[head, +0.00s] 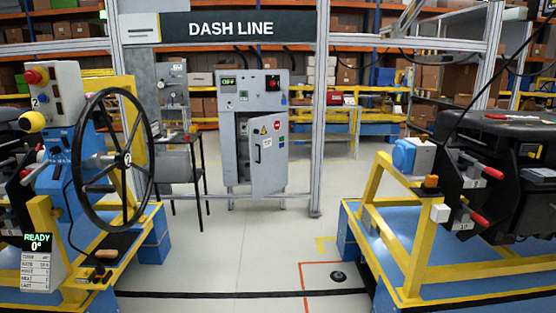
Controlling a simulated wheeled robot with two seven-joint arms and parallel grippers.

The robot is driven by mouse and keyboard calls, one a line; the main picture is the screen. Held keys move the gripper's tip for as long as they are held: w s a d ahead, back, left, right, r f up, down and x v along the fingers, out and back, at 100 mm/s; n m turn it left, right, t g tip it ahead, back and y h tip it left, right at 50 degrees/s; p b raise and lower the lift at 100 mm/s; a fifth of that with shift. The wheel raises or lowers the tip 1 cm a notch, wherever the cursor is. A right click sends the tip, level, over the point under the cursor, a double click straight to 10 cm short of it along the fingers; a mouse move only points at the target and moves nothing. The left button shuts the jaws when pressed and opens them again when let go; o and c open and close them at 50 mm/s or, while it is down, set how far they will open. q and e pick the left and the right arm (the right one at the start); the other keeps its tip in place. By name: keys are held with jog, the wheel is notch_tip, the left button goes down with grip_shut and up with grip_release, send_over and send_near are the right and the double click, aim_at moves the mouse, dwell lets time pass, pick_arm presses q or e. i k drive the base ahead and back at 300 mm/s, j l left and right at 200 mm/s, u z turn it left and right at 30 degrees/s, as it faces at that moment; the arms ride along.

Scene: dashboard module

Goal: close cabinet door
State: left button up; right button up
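A grey electrical cabinet (241,100) stands in the middle distance under the "DASH LINE" sign. Its lower door (268,158) carries warning stickers and stands ajar. A dark gap (241,130) shows at the door's left, with part of the inside visible. The door's right side looks like the hinge side. The cabinet's upper panel has a small green display and a red knob. Neither of my grippers is in view.
A black steering wheel (118,159) on a yellow and blue stand fills the left. A dashboard module (500,165) on a yellow frame (420,245) stands right. A dark table (185,148) stands left of the cabinet. Clear floor (240,255) lies between, with a black floor strip.

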aim_at(269, 148)
jog(key=i, duration=2.1)
jog(key=i+z, duration=0.1)
jog(key=i, duration=0.45)
jog(key=i+j, duration=0.15)
jog(key=i, duration=0.4)
jog(key=i+z, duration=0.15)
jog(key=i, duration=0.4)
jog(key=i+j+z, duration=0.1)
jog(key=i, duration=0.45)
jog(key=j, duration=0.1)
